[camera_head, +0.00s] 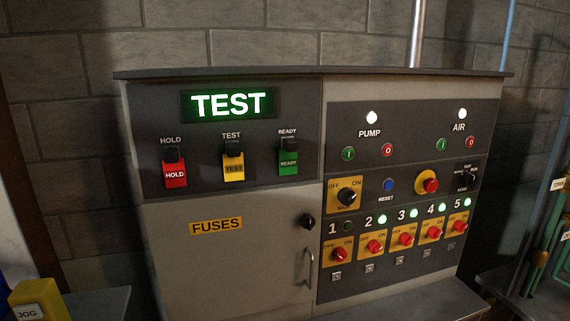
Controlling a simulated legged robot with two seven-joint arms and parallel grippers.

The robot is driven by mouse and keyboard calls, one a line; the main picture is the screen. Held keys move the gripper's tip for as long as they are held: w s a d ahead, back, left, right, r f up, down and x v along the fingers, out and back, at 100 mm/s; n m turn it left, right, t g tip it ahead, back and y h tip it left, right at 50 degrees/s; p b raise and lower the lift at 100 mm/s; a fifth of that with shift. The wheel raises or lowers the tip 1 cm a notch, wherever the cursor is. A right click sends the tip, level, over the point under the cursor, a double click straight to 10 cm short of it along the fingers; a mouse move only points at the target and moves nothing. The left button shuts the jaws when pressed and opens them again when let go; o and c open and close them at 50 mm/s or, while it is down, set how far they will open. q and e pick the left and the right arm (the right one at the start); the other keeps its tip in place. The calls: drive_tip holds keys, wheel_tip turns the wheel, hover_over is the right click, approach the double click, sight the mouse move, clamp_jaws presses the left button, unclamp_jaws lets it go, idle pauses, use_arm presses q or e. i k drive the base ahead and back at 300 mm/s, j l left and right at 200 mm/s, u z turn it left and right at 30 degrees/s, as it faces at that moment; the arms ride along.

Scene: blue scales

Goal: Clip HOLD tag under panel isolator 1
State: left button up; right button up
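The red HOLD tag (175,175) hangs below a black clip under the label HOLD, at the left of the panel in the head view. Panel isolator 1 (339,254) is a red knob on a yellow OFF/ON plate, leftmost in the lower row. The lamp above it (347,226) is dark. A small square fitting (336,276) sits under isolator 1 with no tag on it. Neither of my grippers is in view.
A yellow TEST tag (234,168) and a green READY tag (289,161) hang beside the HOLD tag. The sign (229,104) reads TEST. Isolators 2 to 5 have lit green lamps. A door handle (309,267) stands out left of isolator 1.

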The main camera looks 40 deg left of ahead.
sight(173, 166)
drive_tip(key=j+u, duration=0.15)
drive_tip(key=u, duration=0.3)
drive_tip(key=i+j+u, duration=0.1)
drive_tip(key=u, duration=0.75)
drive_tip(key=i+j+u, duration=0.1)
drive_tip(key=u, duration=0.3)
drive_tip(key=i, duration=0.05)
